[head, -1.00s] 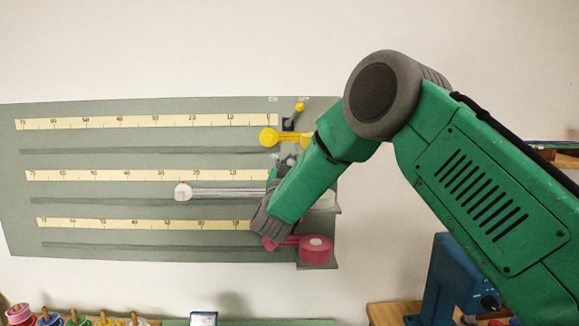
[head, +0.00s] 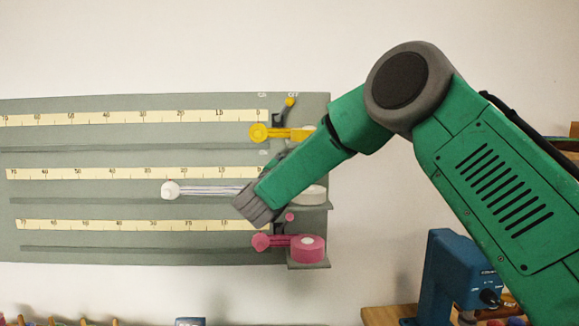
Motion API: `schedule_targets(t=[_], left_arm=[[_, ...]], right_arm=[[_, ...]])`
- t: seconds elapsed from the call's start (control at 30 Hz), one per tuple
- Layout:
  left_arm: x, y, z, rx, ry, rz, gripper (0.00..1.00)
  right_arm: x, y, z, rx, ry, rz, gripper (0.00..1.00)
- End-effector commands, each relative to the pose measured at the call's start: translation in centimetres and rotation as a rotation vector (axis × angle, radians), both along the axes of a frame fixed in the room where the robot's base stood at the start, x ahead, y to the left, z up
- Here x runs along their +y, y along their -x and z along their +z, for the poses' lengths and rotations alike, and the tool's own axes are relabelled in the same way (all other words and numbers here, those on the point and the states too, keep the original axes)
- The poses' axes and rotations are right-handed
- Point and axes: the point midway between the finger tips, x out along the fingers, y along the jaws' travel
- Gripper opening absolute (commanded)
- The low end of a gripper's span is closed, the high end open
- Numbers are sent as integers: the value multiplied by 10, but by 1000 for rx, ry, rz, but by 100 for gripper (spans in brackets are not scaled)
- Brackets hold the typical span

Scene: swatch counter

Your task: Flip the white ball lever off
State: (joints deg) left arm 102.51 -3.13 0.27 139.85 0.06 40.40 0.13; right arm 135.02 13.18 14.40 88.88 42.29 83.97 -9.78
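The grey wall panel (head: 100,158) carries three ruler rows, each with a spool at its right end. In the middle row, a white spool (head: 313,194) shows partly behind my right arm, and a white strip (head: 208,190) runs left from it to a white round end piece (head: 170,190). The white ball lever is hidden, apparently behind my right forearm. My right gripper (head: 256,206) is in front of the strip at the panel's right part; its fingers are seen from behind, so their opening cannot be told. My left gripper is out of view.
A yellow ball lever (head: 290,102) stands above the yellow spool piece (head: 270,133), tilted right. A pink ball lever (head: 289,217) stands above the pink spool (head: 307,249). A blue machine (head: 450,275) stands at lower right. The panel's left side is clear.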

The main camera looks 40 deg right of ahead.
Motion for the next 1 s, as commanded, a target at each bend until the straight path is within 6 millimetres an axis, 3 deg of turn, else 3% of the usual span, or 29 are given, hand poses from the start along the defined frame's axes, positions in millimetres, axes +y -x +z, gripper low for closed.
schedule_targets(t=[0.03, 0.3, 0.4, 0.77, 1.0], left_arm=[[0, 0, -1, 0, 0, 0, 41], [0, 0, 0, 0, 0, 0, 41], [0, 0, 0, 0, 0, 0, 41], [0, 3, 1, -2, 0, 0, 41], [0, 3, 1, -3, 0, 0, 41]], right_arm=[[2, 0, -9, 16, -8, 6, 0], [1, 0, -9, 15, -8, 4, 0], [0, 1, -8, 15, -8, 4, 40], [0, 3, -3, 4, -4, 2, 40], [29, 22, -12, 7, -3, 4, 40]])
